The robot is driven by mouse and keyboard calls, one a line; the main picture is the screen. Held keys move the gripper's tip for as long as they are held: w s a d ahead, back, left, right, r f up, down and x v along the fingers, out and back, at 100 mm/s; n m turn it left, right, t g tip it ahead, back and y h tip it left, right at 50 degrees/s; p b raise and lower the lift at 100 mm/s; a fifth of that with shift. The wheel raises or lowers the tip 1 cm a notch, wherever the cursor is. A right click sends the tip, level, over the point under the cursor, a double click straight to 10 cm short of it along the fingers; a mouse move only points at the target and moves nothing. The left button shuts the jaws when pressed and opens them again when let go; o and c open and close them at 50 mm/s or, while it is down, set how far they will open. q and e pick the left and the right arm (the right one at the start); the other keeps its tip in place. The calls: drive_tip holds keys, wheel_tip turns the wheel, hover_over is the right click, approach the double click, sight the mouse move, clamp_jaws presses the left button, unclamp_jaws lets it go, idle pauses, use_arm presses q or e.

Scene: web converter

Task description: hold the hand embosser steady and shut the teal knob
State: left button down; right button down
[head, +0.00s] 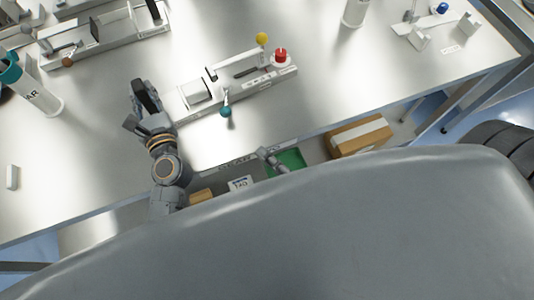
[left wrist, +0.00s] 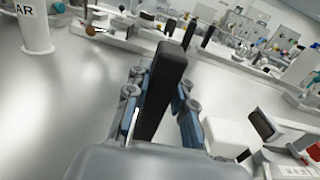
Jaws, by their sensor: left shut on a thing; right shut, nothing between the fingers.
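The hand embosser (head: 237,88) is a long pale device on the metal table, with a white block at its left end. Its teal knob (head: 226,111) sits on a short stem at the near side, and nothing touches it. My left gripper (head: 146,100) is at the embosser's left end. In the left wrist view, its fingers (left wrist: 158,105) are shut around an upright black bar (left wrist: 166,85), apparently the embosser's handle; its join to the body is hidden. The embosser's white block (left wrist: 232,137) shows right of the fingers.
The embosser also carries a yellow ball (head: 262,38) and a red knob (head: 281,55). A white cylinder (head: 40,97) stands at the left. Other devices stand at the back left (head: 110,32) and far right (head: 432,27). A cardboard box (head: 358,136) and a green tray (head: 290,160) lie below the front edge.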

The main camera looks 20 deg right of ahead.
use_arm(q)
drive_tip(key=shift+s+f+p, duration=0.1)
drive_tip(key=shift+f+p, duration=0.1)
drive_tip(key=shift+p, duration=0.1)
idle(0.5)
drive_tip(key=c, duration=1.3)
unclamp_jaws()
drive_tip(key=shift+o, duration=1.2)
drive_tip(key=shift+r, duration=0.15)
drive_tip(key=s+d, duration=0.1)
drive_tip(key=s, duration=1)
drive_tip(key=shift+s+d, duration=0.15)
drive_tip(key=shift+s, duration=0.2)
